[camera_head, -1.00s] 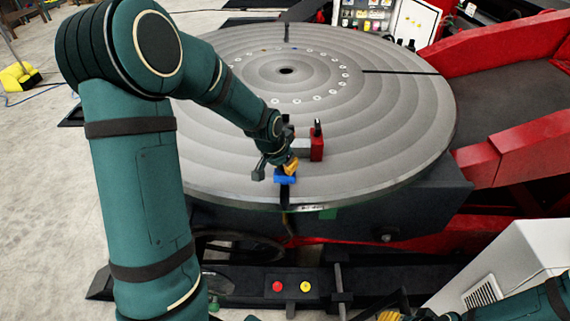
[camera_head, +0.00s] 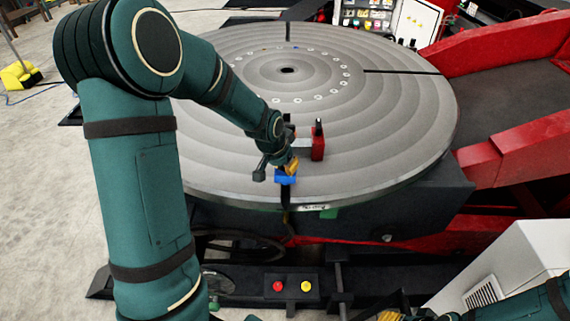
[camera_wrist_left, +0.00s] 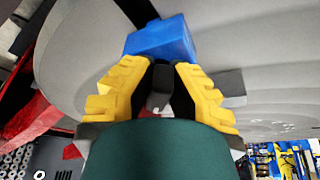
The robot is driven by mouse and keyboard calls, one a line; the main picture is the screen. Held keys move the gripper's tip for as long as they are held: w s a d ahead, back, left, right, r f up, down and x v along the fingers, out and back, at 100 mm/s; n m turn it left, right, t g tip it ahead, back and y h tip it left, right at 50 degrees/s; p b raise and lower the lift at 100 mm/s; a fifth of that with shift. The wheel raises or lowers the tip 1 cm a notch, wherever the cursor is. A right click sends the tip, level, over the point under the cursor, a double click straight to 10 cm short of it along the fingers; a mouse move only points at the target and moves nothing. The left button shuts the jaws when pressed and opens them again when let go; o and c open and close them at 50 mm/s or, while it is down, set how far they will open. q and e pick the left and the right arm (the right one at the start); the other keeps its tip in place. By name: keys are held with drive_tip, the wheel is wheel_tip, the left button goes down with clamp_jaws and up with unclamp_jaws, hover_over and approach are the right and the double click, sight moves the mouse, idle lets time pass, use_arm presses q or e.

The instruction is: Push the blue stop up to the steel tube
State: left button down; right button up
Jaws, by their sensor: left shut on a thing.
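The blue stop (camera_head: 285,178) sits at the near edge of the round grey turntable (camera_head: 400,140), over a dark radial slot. My left gripper (camera_head: 290,166) is at the stop. In the left wrist view, its yellow fingers (camera_wrist_left: 160,90) are closed around a dark piece just in front of the blue stop (camera_wrist_left: 160,38). The steel tube appears as a short grey piece (camera_head: 302,146) beyond the stop, beside a red block. The gripper partly hides it, so the gap between stop and tube cannot be judged. My right gripper (camera_head: 390,315) shows only partly at the bottom edge.
The red block (camera_head: 318,144) with a dark top stands right of the gripper. Other dark slots cross the turntable, and its middle and right side are clear. A box with a red and a yellow button (camera_head: 292,287) is below. Red frame parts (camera_head: 510,150) rise at right.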

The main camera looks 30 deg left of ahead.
use_arm(q)
drive_tip(key=shift+s+d+f, duration=0.1)
drive_tip(key=shift+s+f, duration=0.05)
drive_tip(key=shift+w, duration=0.2)
idle(0.6)
drive_tip(key=shift+w+a, duration=0.45)
drive_tip(key=shift+w, duration=0.25)
drive_tip(key=shift+w+a, duration=0.4)
drive_tip(key=shift+w, duration=0.3)
drive_tip(key=shift+w+a, duration=0.2)
drive_tip(key=shift+w, duration=0.1)
drive_tip(key=shift+a+m+b, duration=0.1)
drive_tip(key=shift+m+b, duration=0.2)
drive_tip(key=shift+b, duration=0.2)
idle(0.6)
